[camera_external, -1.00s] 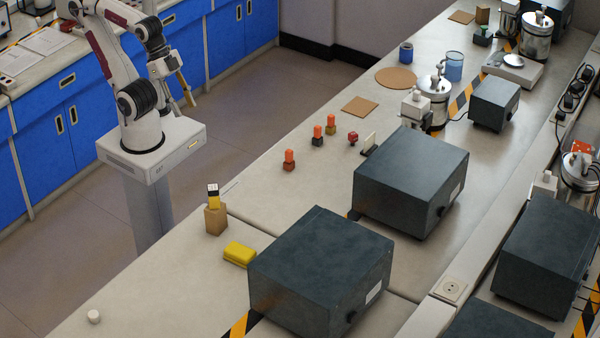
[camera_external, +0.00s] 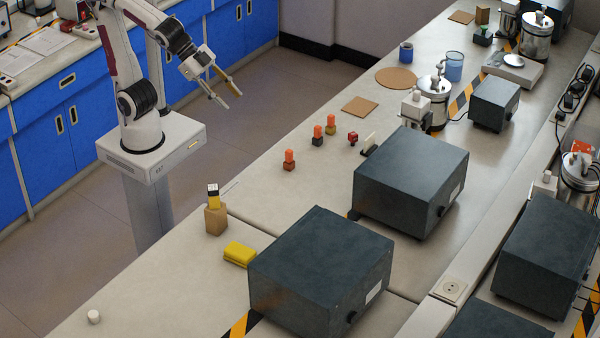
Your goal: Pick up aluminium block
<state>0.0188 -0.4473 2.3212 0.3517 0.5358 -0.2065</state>
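My gripper (camera_external: 231,99) is in the air over the floor, left of the long bench. Its two fingers are apart, with nothing between them. I cannot tell for sure which thing is the aluminium block. Small pieces with orange tops stand in a row on the bench: one on a reddish base (camera_external: 289,160), one on a dark base (camera_external: 317,136) and one on a yellowish base (camera_external: 331,125). A small dark red piece (camera_external: 353,138) stands to their right. My gripper is well apart from all of them.
Large dark boxes (camera_external: 410,182) and (camera_external: 320,270) stand right of the row. A brown block (camera_external: 215,220) bears a yellow, black and white piece (camera_external: 213,196). A yellow block (camera_external: 239,254) lies nearby. The bench's near left is mostly clear, with a white cylinder (camera_external: 94,317).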

